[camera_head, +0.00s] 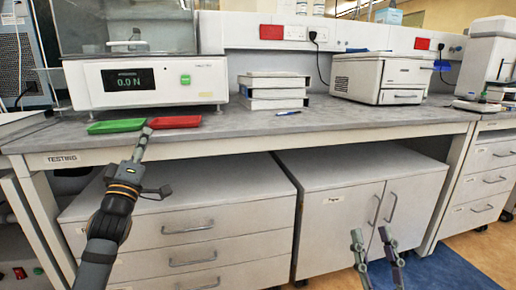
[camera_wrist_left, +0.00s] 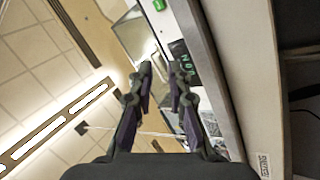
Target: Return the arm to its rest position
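My left gripper (camera_head: 147,133) is raised in front of the bench's front edge, its tips overlapping the gap between the green tray and the red tray in the head view. In the left wrist view its two fingers (camera_wrist_left: 162,72) stand apart with nothing held between them. My right gripper (camera_head: 370,234) is low at the bottom right, in front of the cabinet doors. Its two fingers are apart and I see nothing between them.
The bench (camera_head: 260,122) bears a green tray (camera_head: 116,126), a red tray (camera_head: 175,121), a tester (camera_head: 145,80) reading 0.0 N, stacked white boxes (camera_head: 274,92), a blue pen (camera_head: 288,113) and a white machine (camera_head: 378,78). Drawers (camera_head: 190,232) and a cabinet (camera_head: 340,222) stand below.

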